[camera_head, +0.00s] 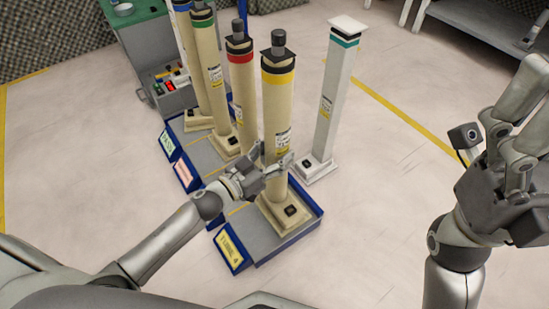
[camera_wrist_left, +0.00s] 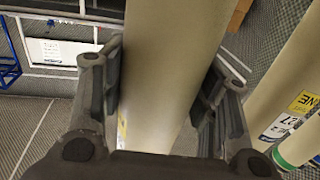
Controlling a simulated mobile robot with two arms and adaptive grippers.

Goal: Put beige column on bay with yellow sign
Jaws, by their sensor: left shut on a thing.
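The beige column with a yellow band and dark top (camera_head: 277,115) stands nearly upright over the grey bay (camera_head: 250,240) with the yellow sign (camera_head: 231,248). Its square base (camera_head: 285,213) appears to be on the bay's surface; I cannot tell if it fully touches. My left gripper (camera_head: 264,176) is shut around the column's lower shaft. In the left wrist view the beige shaft (camera_wrist_left: 170,70) passes between the two fingers (camera_wrist_left: 160,105). My right gripper (camera_head: 520,135) is raised at the right, away from the columns; its finger opening is unclear.
Beige columns with red (camera_head: 241,90), green (camera_head: 212,80) and blue bands stand in neighbouring bays behind. A white column with a green band (camera_head: 335,95) stands on the floor just right of the bays. A green-topped cart (camera_head: 140,15) is behind left. Floor at right is clear.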

